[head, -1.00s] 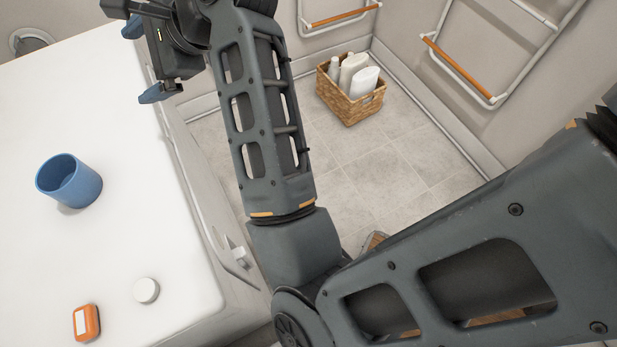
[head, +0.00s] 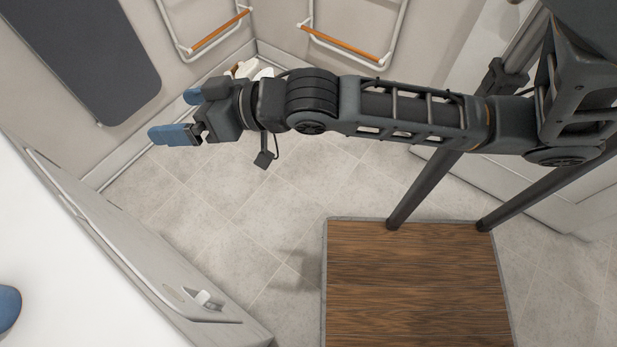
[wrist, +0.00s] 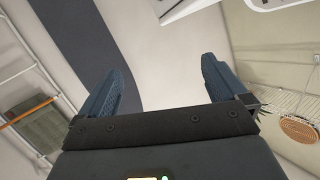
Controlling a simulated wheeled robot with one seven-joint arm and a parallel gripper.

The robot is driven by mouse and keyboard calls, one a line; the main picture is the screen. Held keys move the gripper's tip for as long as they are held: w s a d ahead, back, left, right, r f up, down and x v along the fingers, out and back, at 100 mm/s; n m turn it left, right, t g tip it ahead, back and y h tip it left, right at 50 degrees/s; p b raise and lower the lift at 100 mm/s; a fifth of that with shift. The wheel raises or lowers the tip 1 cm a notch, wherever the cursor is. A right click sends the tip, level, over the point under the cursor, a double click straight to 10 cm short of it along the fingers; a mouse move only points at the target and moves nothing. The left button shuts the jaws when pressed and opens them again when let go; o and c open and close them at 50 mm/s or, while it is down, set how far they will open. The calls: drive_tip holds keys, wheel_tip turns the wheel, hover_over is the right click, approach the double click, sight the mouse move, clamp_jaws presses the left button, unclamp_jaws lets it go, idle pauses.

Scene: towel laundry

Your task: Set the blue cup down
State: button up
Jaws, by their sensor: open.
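The blue cup (head: 8,308) stands on the white surface (head: 60,275) at the lower left of the head view, mostly cut off by the picture's edge. My gripper (head: 178,115) is open and empty, with its two blue fingers spread apart. It is held out over the floor, away from the white surface and well apart from the cup. In the wrist view my gripper (wrist: 158,85) shows both blue fingers wide apart with nothing between them. The cup is not in the wrist view.
A wood-topped platform (head: 415,285) is at the lower middle of the head view. Wall rails with orange bars (head: 345,48) and a dark grey panel (head: 85,50) are at the back. A basket with white items is mostly hidden behind my arm. Tiled floor (head: 230,220) is open between.

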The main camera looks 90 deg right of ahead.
drive_tip(key=s+a+n, duration=0.2)
drive_tip(key=s+a, duration=0.4)
drive_tip(key=s, duration=0.4)
drive_tip(key=s+a+n+y, duration=0.1)
drive_tip(key=s+a+n, duration=0.1)
drive_tip(key=s+a, duration=0.4)
drive_tip(key=f+v, duration=0.1)
drive_tip(key=v, duration=0.3)
drive_tip(key=shift+s+a, duration=0.35)
